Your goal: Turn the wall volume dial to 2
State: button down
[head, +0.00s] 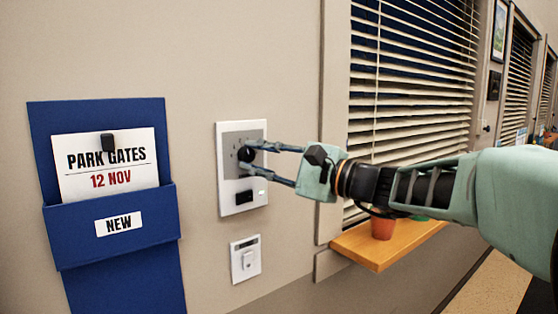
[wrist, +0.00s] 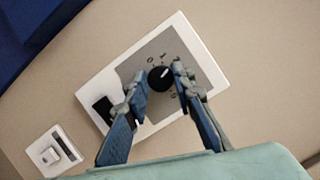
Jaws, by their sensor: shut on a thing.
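The volume dial (head: 245,154) is a round black knob on a grey panel in a white wall plate (head: 229,202). In the wrist view the dial (wrist: 158,80) shows a white pointer mark slanting to the upper right in the picture.
A black socket (head: 244,197) and a small green light sit lower on the plate. A light switch (head: 246,259) is below. A blue wall pocket (head: 112,227) with a card hangs left. A window with blinds (head: 412,85) and wooden sill (head: 375,250) are right.

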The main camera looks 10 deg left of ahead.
jog(key=c, duration=1.7)
grip_release()
jog(key=shift+o, duration=0.2)
jog(key=v, duration=1.2)
jog(key=shift+s, duration=0.1)
